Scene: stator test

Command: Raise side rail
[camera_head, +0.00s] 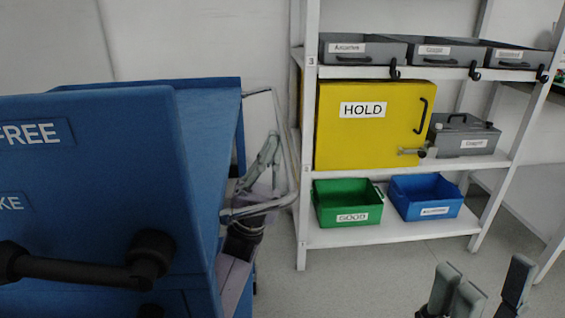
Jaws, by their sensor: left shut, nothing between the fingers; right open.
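The side rail appears to be a grey metal tube loop (288,148) on the right side of the blue cart (205,130). It runs out from the cart's top edge, down, and back toward the cart lower down. My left gripper (268,150) points upward beside the cart, in the area framed by the tube. Its fingers are shut and empty; whether they touch the rail I cannot tell. My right gripper (485,285) is open and empty at the bottom right, fingers up, well apart from the rail.
A white shelf rack (305,220) stands close to the rail's right. It holds a yellow HOLD box (370,140), a green bin (347,203), a blue bin (425,197) and grey trays (440,52). A black handle (85,268) juts from the cart. Floor before the rack is clear.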

